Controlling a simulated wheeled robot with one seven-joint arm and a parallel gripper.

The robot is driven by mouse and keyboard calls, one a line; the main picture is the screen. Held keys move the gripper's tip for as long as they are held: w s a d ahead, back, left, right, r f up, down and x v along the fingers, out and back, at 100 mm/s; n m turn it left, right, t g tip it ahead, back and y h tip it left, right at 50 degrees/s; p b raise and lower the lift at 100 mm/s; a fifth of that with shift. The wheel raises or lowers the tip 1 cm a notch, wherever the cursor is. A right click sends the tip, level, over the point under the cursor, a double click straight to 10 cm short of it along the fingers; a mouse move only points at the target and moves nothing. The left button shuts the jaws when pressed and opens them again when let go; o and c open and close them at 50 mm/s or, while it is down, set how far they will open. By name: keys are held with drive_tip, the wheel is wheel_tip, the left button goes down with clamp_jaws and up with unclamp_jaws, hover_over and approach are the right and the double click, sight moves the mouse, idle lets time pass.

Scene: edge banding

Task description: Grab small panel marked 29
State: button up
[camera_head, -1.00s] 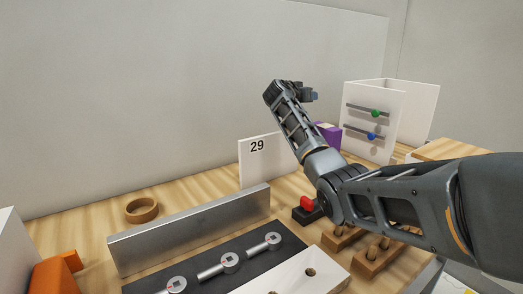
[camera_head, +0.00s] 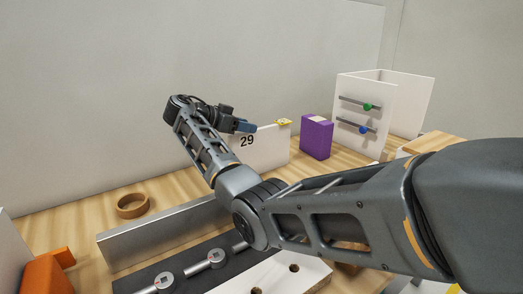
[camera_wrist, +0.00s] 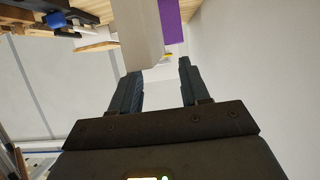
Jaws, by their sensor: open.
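The small white panel marked 29 (camera_head: 265,148) stands upright on the wooden bench in the head view. My gripper (camera_head: 246,126) is at its upper left edge, overlapping it in the picture. In the wrist view the panel (camera_wrist: 140,35) shows as a pale slab just ahead of my open fingers (camera_wrist: 160,67), nearer the left one. Nothing is held between the fingers. I cannot tell whether a finger touches the panel.
A purple block (camera_head: 316,137) stands right of the panel, with a yellow item (camera_head: 284,122) at the panel's far top corner. A white cabinet (camera_head: 362,118) stands farther right. A metal bar (camera_head: 160,234) and a tape ring (camera_head: 132,206) lie at left. The wall is close behind.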

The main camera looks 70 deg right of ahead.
sight(259, 129)
drive_tip(key=p+x, duration=0.1)
drive_tip(key=x, duration=0.2)
drive_tip(key=shift+s+d+f+p, duration=0.2)
drive_tip(key=shift+s+p, duration=0.1)
drive_tip(key=shift+s, duration=0.1)
drive_tip(key=shift+s+d+f, duration=0.2)
drive_tip(key=shift+d+f, duration=0.05)
drive_tip(key=shift+d, duration=0.15)
clamp_jaws()
drive_tip(key=shift+r, duration=0.1)
idle(0.6)
